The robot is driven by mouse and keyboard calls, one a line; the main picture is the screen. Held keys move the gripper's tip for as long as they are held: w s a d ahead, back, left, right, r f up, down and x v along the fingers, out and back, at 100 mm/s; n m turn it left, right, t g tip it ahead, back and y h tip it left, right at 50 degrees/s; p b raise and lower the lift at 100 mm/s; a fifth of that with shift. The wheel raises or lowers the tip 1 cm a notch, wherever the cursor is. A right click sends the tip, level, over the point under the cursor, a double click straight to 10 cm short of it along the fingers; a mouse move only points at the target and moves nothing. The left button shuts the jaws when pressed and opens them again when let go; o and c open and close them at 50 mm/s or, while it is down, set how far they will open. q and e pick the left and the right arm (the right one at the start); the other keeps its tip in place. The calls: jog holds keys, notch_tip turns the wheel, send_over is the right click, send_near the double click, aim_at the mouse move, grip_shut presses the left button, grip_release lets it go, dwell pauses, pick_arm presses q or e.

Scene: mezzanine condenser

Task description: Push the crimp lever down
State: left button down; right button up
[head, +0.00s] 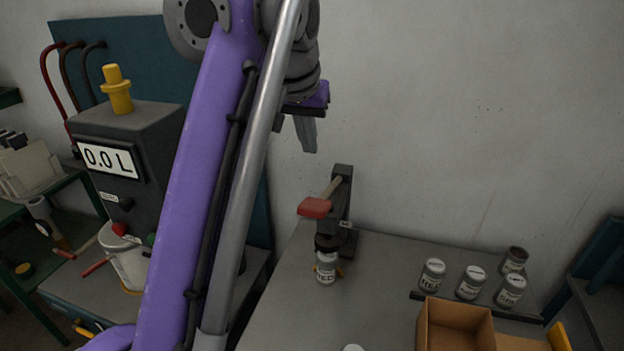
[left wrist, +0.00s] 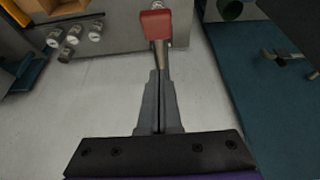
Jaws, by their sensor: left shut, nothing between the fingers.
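The crimp lever (head: 316,207) has a red block handle and sticks out to the left and forward from a dark upright crimp stand (head: 343,190) on the grey table. A small labelled jar (head: 327,268) stands below it at the stand's foot. My left gripper (head: 309,148) is shut and empty, above and a little left of the lever, apart from it in the head view. In the left wrist view the shut fingers (left wrist: 161,78) point towards the red handle (left wrist: 156,24), which lies beyond their tips. My right gripper is not in view.
Several labelled jars (head: 471,283) stand at the table's right, behind an open cardboard box (head: 455,325). A grey machine reading 0.0 L (head: 128,160) stands at left, partly behind my left arm. The table between stand and jars (head: 385,265) is bare.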

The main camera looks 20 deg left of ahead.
pick_arm(q)
jog(key=b, duration=0.3)
send_over(315, 201)
jog(key=f, duration=0.9)
jog(key=shift+s, duration=0.4)
jog(key=f, duration=0.1)
jog(key=f+b, duration=0.1)
jog(key=f, duration=0.1)
jog(key=shift+s, duration=0.35)
jog(key=shift+s+f, duration=0.25)
jog(key=shift+f, duration=0.05)
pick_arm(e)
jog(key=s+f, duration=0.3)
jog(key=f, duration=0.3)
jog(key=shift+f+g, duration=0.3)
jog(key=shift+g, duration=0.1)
pick_arm(q)
jog(key=shift+w, duration=0.15)
